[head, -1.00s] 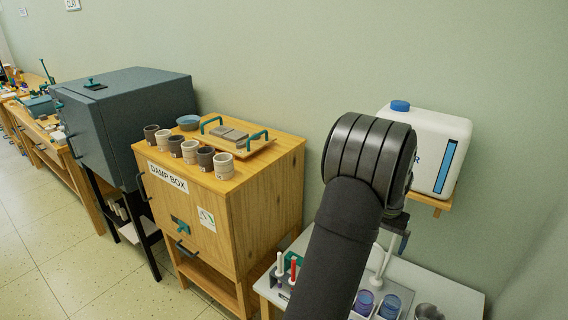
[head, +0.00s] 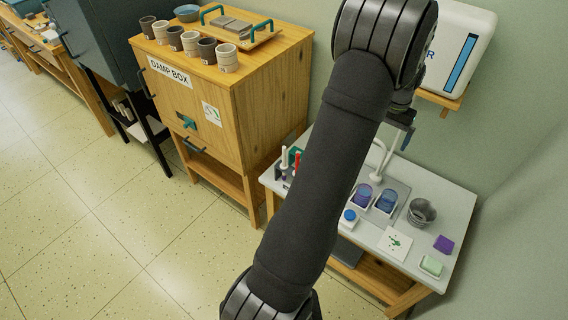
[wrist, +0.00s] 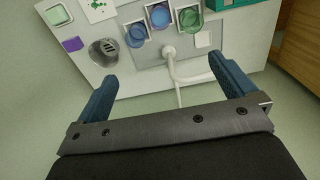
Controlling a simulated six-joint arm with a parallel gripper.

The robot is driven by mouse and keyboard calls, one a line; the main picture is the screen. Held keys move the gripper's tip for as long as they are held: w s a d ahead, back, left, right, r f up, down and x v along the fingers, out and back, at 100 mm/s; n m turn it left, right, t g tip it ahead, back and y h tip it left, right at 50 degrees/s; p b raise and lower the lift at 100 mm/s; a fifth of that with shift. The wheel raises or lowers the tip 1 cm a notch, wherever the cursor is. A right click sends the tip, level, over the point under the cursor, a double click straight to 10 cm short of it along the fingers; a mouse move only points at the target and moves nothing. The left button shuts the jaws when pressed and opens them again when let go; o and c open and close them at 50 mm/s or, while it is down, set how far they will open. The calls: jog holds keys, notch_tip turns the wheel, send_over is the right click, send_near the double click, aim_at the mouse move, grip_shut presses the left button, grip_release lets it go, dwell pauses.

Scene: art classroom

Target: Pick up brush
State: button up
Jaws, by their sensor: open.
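I cannot make out a clear brush in any view. Upright red and white sticks (head: 296,161) stand in a teal holder at the left end of the white sink table (head: 455,200); whether one is a brush is too small to tell. My gripper (wrist: 163,67) is open and empty in the wrist view, its two blue fingers spread wide above the table by the sink. In the head view it is small and partly hidden behind my arm (head: 403,125).
Two blue-purple jars (head: 362,195), a grey cup (head: 421,211), a purple sponge (head: 443,244) and a green block (head: 431,266) stand on the table. A damp box cabinet (head: 245,110) and a white water tank (head: 458,48) are nearby.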

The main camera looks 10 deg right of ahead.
jog(key=c, duration=1.3)
jog(key=m, duration=0.9)
send_over(284, 165)
notch_tip(284, 165, down, 4)
jog(key=f, duration=1.7)
jog(key=shift+w+d+f, duration=0.1)
jog(key=shift+w, duration=0.3)
